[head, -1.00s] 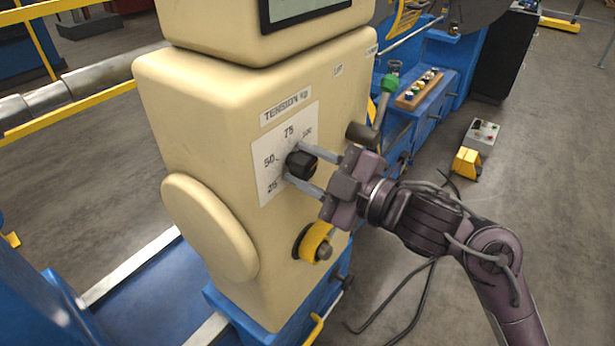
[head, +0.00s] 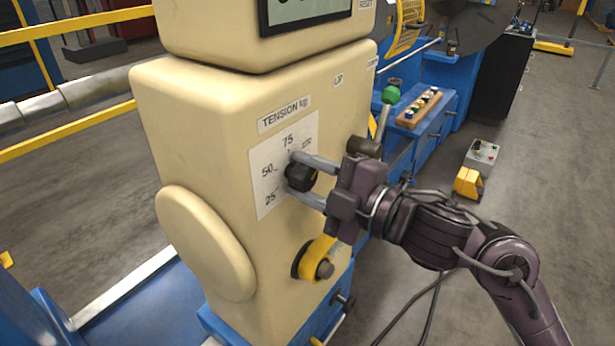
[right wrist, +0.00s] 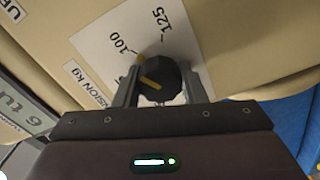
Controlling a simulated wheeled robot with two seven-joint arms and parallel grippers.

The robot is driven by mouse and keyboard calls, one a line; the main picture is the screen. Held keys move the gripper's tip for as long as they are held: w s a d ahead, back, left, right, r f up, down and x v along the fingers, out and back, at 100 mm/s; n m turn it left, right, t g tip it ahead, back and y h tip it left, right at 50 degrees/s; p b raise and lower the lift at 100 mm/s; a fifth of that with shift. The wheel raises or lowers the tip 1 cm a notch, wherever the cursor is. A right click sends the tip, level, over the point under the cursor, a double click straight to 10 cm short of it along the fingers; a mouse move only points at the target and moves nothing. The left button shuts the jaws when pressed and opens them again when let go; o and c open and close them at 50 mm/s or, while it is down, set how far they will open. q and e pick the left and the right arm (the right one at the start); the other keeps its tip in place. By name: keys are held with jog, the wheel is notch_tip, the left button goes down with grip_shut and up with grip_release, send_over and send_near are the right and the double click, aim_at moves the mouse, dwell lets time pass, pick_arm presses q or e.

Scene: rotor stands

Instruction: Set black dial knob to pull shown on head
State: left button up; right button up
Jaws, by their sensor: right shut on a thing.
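The black dial knob (head: 300,178) sits on a white scale plate (head: 268,185) marked 25, 50, 75 and more, on the cream machine housing. My right gripper (head: 306,178) is shut on the knob, one finger above and one below it. In the right wrist view the knob (right wrist: 158,80) is between the fingers, with a yellow line on its face and a yellow mark beside the 100. The head display (head: 308,8) is cut off at the top; the grey screen (right wrist: 25,110) shows partly in the wrist view.
A green-topped lever (head: 389,97) stands to the right behind my gripper. Open floor lies at right.

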jog(key=o, duration=1)
jog(key=b+v, duration=0.2)
jog(key=v, duration=0.5)
jog(key=shift+s+d, duration=0.25)
jog(key=shift+d, duration=0.05)
